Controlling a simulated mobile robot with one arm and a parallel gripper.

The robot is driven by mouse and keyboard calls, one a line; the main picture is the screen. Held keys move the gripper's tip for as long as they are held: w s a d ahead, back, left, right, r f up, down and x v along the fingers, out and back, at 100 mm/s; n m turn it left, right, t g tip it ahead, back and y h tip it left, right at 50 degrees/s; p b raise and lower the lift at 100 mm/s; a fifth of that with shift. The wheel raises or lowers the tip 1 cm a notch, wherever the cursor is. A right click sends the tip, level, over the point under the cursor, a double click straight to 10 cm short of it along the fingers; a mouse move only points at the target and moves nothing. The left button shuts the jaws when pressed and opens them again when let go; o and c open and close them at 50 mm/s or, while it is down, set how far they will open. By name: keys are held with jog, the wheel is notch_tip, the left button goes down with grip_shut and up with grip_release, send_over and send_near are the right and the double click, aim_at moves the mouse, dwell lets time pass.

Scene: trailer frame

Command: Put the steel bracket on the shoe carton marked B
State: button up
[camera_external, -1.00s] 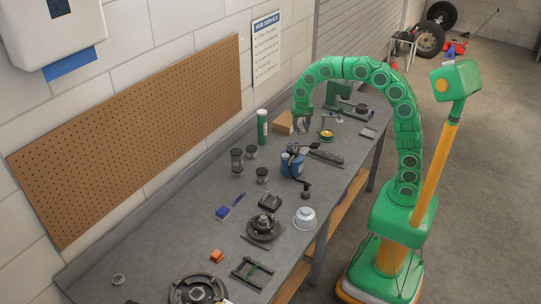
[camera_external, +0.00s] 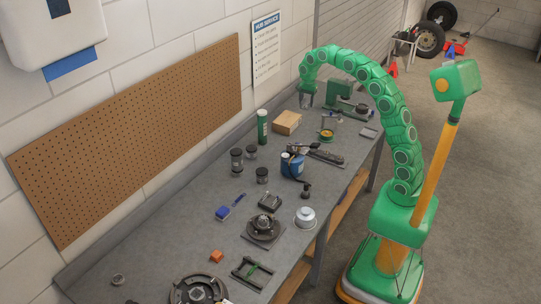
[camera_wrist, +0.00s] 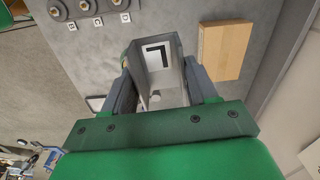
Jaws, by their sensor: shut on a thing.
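A steel bracket (camera_wrist: 160,90) sits between the jaws in the wrist view. It is grey and channel-shaped, and a white square with a dark angular mark shows on it. My gripper (camera_wrist: 160,88) is shut on it. In the external view my gripper (camera_external: 306,99) hangs over the far part of the bench, beyond a small brown carton (camera_external: 287,122). The carton also shows in the wrist view (camera_wrist: 226,50), to the right of the jaws and apart from them. I cannot read any letter on it.
The grey bench (camera_external: 205,213) runs along the wall. A green bottle (camera_external: 262,126) stands left of the carton. A green tool (camera_external: 340,91) stands right of my gripper. A blue container (camera_external: 291,164) and a yellow spool (camera_external: 326,135) stand nearer. In the wrist view several round parts (camera_wrist: 87,6) lie upper left.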

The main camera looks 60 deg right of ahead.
jog(key=d+m, duration=0.1)
jog(key=d, duration=0.2)
jog(key=shift+w+d+f, duration=0.1)
jog(key=shift+w, duration=0.05)
jog(key=shift+f, duration=2.5)
send_over(291, 120)
jog(key=shift+f, duration=4.8)
jog(key=shift+f, duration=0.1)
jog(key=shift+w+f, duration=0.1)
jog(key=shift+f, duration=1.55)
